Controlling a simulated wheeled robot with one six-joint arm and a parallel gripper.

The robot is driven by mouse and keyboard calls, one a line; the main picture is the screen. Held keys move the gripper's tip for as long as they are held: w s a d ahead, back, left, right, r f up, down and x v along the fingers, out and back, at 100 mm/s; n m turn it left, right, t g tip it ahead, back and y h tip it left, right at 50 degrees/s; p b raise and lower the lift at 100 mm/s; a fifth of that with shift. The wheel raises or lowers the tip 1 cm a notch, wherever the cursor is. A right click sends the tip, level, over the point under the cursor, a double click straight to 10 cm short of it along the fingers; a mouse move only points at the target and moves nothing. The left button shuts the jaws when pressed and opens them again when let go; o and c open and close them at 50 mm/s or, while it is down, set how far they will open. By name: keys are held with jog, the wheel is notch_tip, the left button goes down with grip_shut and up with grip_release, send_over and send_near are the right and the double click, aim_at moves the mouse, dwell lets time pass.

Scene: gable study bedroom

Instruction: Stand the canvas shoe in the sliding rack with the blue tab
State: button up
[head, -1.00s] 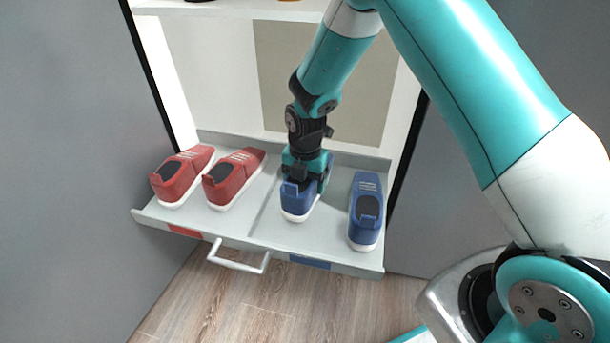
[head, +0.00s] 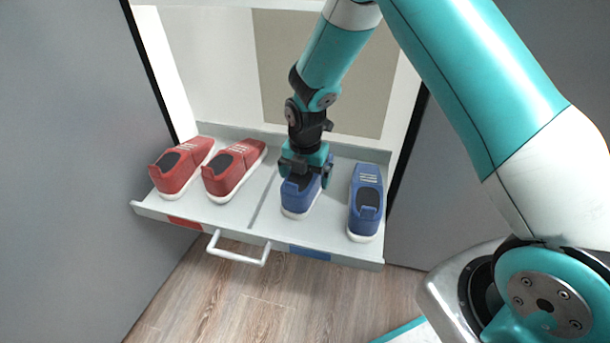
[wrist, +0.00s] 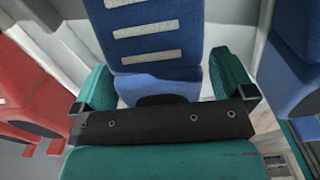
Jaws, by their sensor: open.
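The sliding rack (head: 228,213) is pulled out and has a blue tab (head: 309,253) on its front right and a red tab (head: 185,222) on its front left. A blue canvas shoe (head: 297,199) stands on the blue-tab side, left of another blue shoe (head: 366,203). My gripper (head: 306,172) is over the left blue shoe, jaws open. In the wrist view the fingers (wrist: 168,84) sit on either side of that shoe (wrist: 150,48), with a gap visible at least on the left. The gripper hides part of the shoe.
Two red shoes stand on the red-tab side, one at the far left (head: 180,167) and one beside the divider (head: 233,170). A white handle (head: 238,250) sticks out in front. Grey panels flank the opening. The wooden floor (head: 270,300) in front is clear.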

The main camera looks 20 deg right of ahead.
notch_tip(320, 180, up, 16)
jog(key=r+p, duration=0.1)
jog(key=p, duration=0.5)
jog(key=s+a+r+m+y, duration=0.2)
jog(key=s+a+r+m, duration=0.1)
jog(key=s+r+m, duration=0.8)
jog(key=s+a+r+m+y, duration=0.2)
jog(key=s+r+m, duration=0.3)
jog(key=s+m, duration=0.75)
notch_tip(320, 180, up, 33)
jog(key=s+n+p, duration=0.2)
jog(key=n+p, duration=0.1)
jog(key=p, duration=2.9)
jog(key=shift+s+a+f, duration=0.15)
jog(key=shift+s+a, duration=0.05)
jog(key=shift+s, duration=0.2)
